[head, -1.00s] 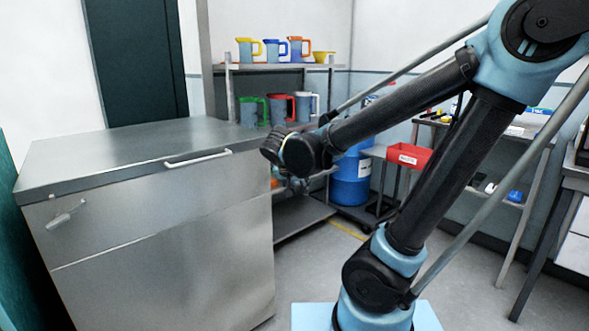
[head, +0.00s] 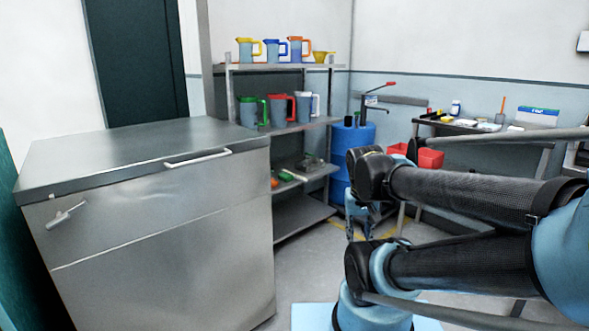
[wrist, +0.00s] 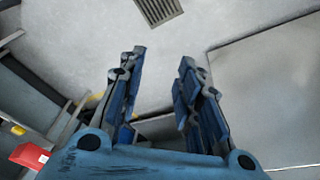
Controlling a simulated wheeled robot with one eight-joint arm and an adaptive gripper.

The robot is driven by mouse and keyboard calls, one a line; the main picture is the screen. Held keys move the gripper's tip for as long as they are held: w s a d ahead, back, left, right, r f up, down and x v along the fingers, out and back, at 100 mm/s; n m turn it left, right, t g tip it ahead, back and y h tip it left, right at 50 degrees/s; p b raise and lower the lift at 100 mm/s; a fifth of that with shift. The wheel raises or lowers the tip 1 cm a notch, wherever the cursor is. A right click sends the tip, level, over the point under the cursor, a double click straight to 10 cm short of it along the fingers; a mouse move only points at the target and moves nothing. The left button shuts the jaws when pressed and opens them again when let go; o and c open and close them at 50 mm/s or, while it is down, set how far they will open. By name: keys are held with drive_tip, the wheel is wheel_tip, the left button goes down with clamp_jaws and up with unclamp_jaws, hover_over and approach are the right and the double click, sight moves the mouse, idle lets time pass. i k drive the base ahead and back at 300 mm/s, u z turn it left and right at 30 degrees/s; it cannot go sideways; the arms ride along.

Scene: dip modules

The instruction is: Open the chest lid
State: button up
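The steel chest (head: 160,255) stands at the left in the head view. Its lid (head: 120,147) lies flat and shut, with a pale bar handle (head: 198,158) along its front edge. A small metal latch or lever (head: 66,214) sits on the upper left of the front. My gripper (head: 359,232) hangs pointing down to the right of the chest, apart from it and partly hidden by my arm. In the wrist view, my gripper (wrist: 160,62) has its two blue fingers spread with nothing between them. A grey panel (wrist: 270,85), probably the chest, fills the right of that view.
A shelf rack (head: 285,66) with several jugs stands behind the chest. A blue drum (head: 350,140) and a red bin (head: 430,158) are beyond my gripper. A workbench (head: 470,128) runs along the right wall. Some floor is clear in front of the rack.

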sight(53, 167)
drive_tip(key=u, duration=2.2)
